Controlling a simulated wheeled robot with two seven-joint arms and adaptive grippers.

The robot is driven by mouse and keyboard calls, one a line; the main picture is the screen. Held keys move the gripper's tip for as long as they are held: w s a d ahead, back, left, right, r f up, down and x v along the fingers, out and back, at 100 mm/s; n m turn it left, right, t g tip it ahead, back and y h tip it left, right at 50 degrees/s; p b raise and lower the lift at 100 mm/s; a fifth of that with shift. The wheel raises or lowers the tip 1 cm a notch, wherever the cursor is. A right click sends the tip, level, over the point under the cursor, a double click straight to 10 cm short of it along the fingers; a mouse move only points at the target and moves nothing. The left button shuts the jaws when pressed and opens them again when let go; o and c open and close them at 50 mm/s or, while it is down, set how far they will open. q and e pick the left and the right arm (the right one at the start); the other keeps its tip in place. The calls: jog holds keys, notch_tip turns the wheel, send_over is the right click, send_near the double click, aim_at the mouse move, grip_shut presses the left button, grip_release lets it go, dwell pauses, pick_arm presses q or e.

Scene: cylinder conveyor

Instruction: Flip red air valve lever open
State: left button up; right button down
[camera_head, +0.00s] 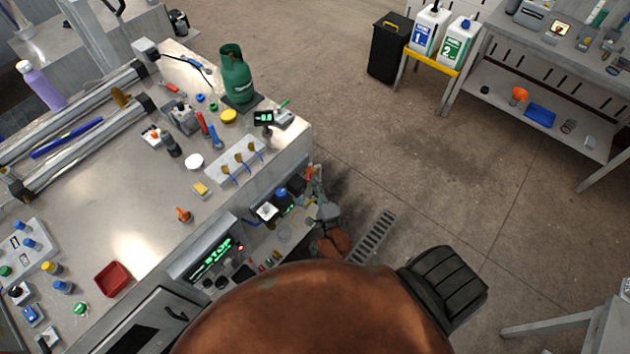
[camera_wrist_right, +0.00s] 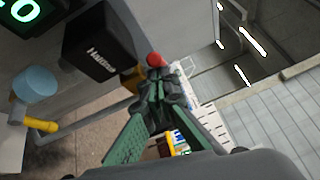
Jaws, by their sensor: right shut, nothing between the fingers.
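My right gripper (camera_wrist_right: 157,84) shows with its green-lined fingers drawn together at the tips, shut and empty. A red piece (camera_wrist_right: 156,60), which looks like the end of the valve lever, shows just beyond the fingertips in the wrist view. I cannot tell whether they touch. In the head view the right gripper (camera_head: 315,182) is at the bench's right side, next to a small red-orange piece (camera_head: 310,172). The valve body and the lever's angle are mostly hidden behind the fingers. My left gripper is not in view.
A black box (camera_wrist_right: 100,46), a blue round part (camera_wrist_right: 36,83) and a yellow handle (camera_wrist_right: 41,124) are left of the fingers in the wrist view. The bench top (camera_head: 150,215) holds many small parts and a green gas cylinder (camera_head: 236,75).

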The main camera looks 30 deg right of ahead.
jog(key=shift+w+a, duration=0.15)
jog(key=shift+a, duration=0.15)
dwell(0.5)
jog(key=b+v, duration=0.1)
jog(key=v, duration=1)
jog(key=shift+s+f, duration=0.3)
jog(key=shift+f, duration=0.05)
jog(key=shift+a, duration=0.1)
